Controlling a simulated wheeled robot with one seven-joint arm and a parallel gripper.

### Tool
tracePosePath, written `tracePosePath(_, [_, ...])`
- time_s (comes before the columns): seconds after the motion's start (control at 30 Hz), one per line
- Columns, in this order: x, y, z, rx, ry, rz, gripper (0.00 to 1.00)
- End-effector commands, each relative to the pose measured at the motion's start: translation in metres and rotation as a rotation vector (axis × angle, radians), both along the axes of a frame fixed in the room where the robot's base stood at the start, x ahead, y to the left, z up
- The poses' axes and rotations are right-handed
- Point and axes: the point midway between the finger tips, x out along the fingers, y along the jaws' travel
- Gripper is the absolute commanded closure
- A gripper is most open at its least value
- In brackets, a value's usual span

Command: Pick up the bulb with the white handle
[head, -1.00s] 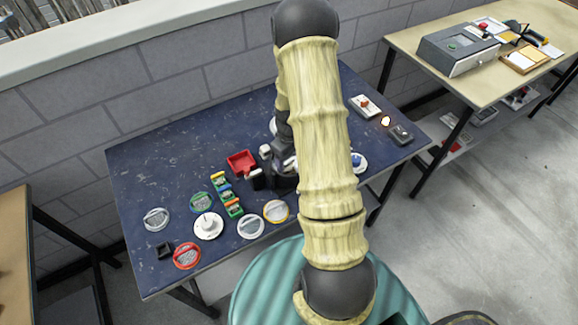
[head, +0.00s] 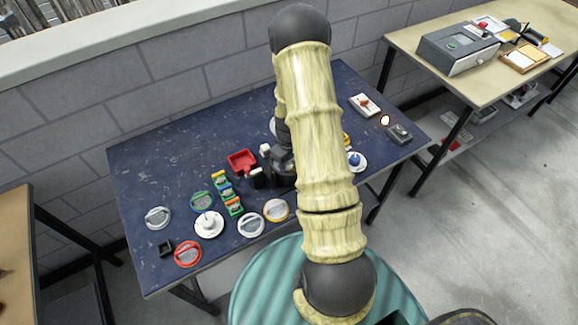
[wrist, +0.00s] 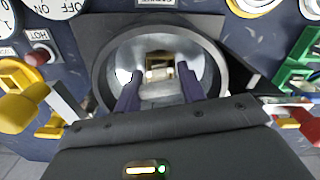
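My gripper (wrist: 158,88) is open, its two dark purple fingers apart. In the wrist view they reach over a round, dark-rimmed reflector-like thing (wrist: 110,52) with a shiny silver inside and a pale block at its centre. This may be the bulb; I cannot tell whether the pale block is a white handle or whether the fingers touch it. In the head view the gripper is low over the blue table (head: 150,170), beside a red tray (head: 242,162), and my arm hides part of the area. A small glowing bulb (head: 385,120) is at the table's right end, its handle not clear.
Several round discs with handles lie at the left front, including a red one (head: 187,254) and a white one (head: 208,225). Coloured blocks (head: 227,194) stand near the gripper. A white switch box (head: 364,105) is at the right. The table's back left is clear.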

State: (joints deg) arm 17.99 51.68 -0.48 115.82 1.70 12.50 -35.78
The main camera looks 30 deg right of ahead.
Motion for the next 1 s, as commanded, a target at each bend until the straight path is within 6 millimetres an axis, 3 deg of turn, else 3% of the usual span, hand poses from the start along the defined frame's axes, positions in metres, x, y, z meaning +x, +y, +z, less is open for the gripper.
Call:
tracePosePath(0.03, [0.0, 0.0, 0.0, 0.0, 0.0, 0.0, 0.72])
tracePosePath(0.1, [0.0, 0.0, 0.0, 0.0, 0.0, 0.0, 0.84])
tracePosePath(0.53, [0.001, 0.0, 0.01, 0.0, -0.001, 0.0, 0.84])
tracePosePath(1.0, [0.001, 0.0, 0.084, -0.001, -0.004, 0.0, 0.84])
